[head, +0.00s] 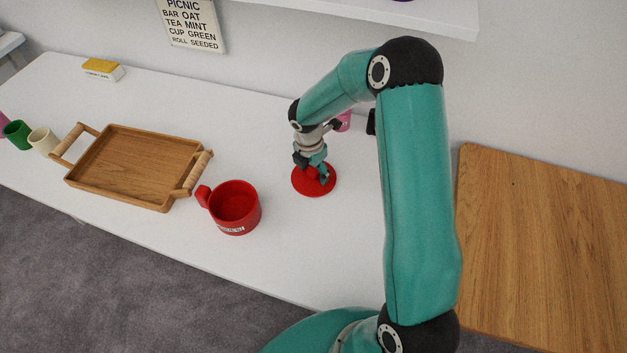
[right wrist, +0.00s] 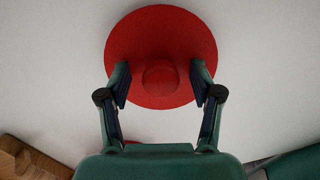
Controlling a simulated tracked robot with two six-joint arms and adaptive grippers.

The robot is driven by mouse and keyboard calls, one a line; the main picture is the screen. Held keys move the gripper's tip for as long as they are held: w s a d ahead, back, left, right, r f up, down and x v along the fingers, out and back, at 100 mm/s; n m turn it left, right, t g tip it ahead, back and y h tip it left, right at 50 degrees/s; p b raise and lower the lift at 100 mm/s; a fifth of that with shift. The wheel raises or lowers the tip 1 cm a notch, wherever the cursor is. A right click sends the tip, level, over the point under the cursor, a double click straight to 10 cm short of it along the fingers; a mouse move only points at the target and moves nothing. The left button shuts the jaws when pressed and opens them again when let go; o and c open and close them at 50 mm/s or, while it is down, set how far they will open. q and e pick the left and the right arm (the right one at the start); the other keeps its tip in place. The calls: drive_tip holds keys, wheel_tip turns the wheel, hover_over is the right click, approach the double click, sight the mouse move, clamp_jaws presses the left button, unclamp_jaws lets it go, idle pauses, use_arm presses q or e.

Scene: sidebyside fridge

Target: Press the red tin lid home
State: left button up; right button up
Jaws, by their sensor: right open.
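The red lid (head: 313,187) is a round disc with a small knob, lying on the white counter. In the right wrist view the lid (right wrist: 160,35) fills the upper middle, with its knob (right wrist: 160,78) between my fingers. My right gripper (head: 319,174) is open, low over the lid, its two fingers (right wrist: 158,85) on either side of the knob and apart from it. The red tin (head: 235,207) is mug-shaped with a side handle and a pale label. It stands upright and open-topped on the counter, left of the lid. My left gripper is not in view.
A wooden tray (head: 119,207) with two handles lies left of the tin. Green (head: 17,134) and cream (head: 43,140) cups stand at the far left, a yellow-topped box (head: 102,69) behind. A pink object (head: 343,121) is partly hidden behind my arm. A wooden surface (head: 540,250) lies right.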

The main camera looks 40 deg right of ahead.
drive_tip(key=shift+r, duration=0.1)
drive_tip(key=c, duration=1.2)
drive_tip(key=shift+r, duration=0.15)
wheel_tip(320, 180, up, 20)
drive_tip(key=shift+f+b, duration=0.15)
drive_tip(key=shift+b, duration=0.25)
